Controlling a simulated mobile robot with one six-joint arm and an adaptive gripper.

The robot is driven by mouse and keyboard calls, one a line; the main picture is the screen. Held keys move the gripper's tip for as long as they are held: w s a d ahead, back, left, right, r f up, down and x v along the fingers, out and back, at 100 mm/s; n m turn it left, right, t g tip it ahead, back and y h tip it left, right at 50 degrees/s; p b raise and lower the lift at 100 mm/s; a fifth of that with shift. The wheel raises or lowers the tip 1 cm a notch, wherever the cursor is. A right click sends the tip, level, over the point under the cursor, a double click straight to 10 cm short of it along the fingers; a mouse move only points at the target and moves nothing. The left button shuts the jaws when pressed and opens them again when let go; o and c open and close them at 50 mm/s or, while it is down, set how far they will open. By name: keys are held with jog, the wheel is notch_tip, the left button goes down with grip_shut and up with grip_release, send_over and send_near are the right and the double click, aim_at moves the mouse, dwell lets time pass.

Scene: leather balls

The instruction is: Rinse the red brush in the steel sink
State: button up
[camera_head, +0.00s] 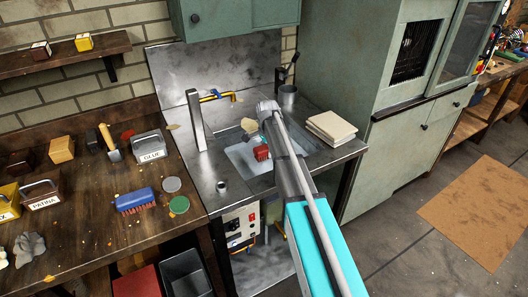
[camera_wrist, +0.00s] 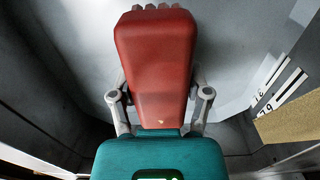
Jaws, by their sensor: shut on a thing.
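The red brush (camera_wrist: 156,60) fills the middle of the wrist view, with pale bristles showing at its far end. My gripper (camera_wrist: 158,105) is shut on it, one finger on each side. In the head view the brush (camera_head: 262,152) shows as a small red block over the basin of the steel sink (camera_head: 240,160). My arm comes in from the lower right and hides part of the sink and most of the gripper. Grey sink walls surround the brush in the wrist view. Whether the brush touches the sink bottom I cannot tell.
A blue brush (camera_head: 134,201) and a glue caddy (camera_head: 150,146) are on the wooden bench at left.

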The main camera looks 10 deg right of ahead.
jog(key=shift+f+b, duration=1.1)
jog(key=shift+f, duration=0.3)
jog(key=shift+r, duration=0.1)
jog(key=shift+r+p, duration=6.5)
jog(key=shift+p, duration=0.05)
notch_tip(320, 180, up, 4)
jog(key=p, duration=0.4)
